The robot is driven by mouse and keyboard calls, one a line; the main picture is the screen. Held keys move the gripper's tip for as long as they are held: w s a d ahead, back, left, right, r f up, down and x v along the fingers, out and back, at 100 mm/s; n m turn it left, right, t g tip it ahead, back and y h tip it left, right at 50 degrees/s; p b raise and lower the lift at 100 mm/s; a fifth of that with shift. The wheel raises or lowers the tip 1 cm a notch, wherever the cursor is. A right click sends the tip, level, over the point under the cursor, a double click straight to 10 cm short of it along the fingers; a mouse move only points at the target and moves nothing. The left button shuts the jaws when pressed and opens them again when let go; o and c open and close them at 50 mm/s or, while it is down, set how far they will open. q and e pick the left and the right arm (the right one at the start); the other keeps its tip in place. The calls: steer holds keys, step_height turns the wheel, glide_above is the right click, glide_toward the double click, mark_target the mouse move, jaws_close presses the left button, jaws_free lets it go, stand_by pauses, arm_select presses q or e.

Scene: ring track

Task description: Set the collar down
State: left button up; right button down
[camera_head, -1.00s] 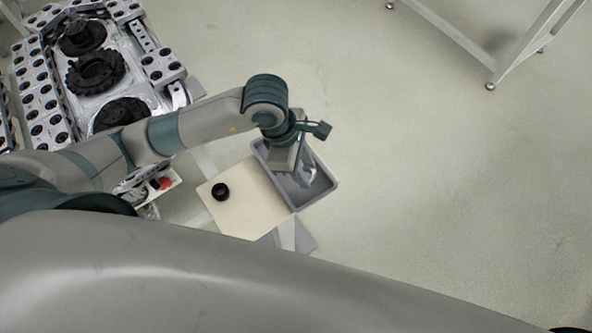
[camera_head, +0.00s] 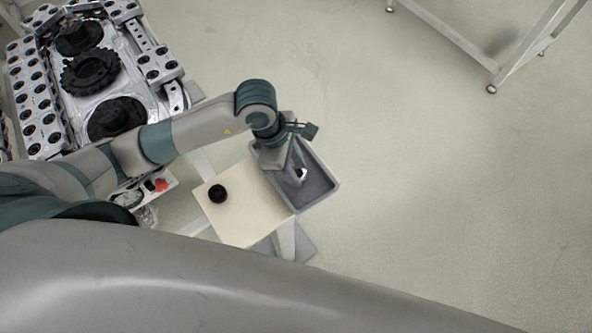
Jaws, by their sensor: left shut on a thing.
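My left gripper (camera_head: 298,174) reaches down over the grey tray (camera_head: 322,202) and is shut on the collar, which is mostly hidden by the hand. A small pale patch shows at the fingertips; I cannot tell whether it is the collar or a finger. I also cannot tell whether the collar touches the tray floor. A black round part (camera_head: 217,193) sits on the cream board (camera_head: 243,222) left of the tray, apart from the gripper. My right gripper is not in view.
A rack (camera_head: 90,88) with large dark gears and several black-holed blocks stands at the upper left. A small box with a red part (camera_head: 161,185) lies under my left arm. A metal frame (camera_head: 492,88) stands at the upper right. The floor between is clear.

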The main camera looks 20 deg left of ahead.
arm_select(q)
steer(key=shift+f, duration=0.35)
steer(key=o, duration=1.3)
steer(key=shift+c, duration=0.2)
steer(key=shift+r, duration=0.1)
steer(key=shift+r, duration=0.1)
steer(key=shift+a+r, duration=0.1)
steer(key=shift+r, duration=0.25)
steer(key=b+v, duration=0.3)
steer(key=v, duration=0.8)
steer(key=shift+b, duration=0.35)
steer(key=shift+s, duration=0.1)
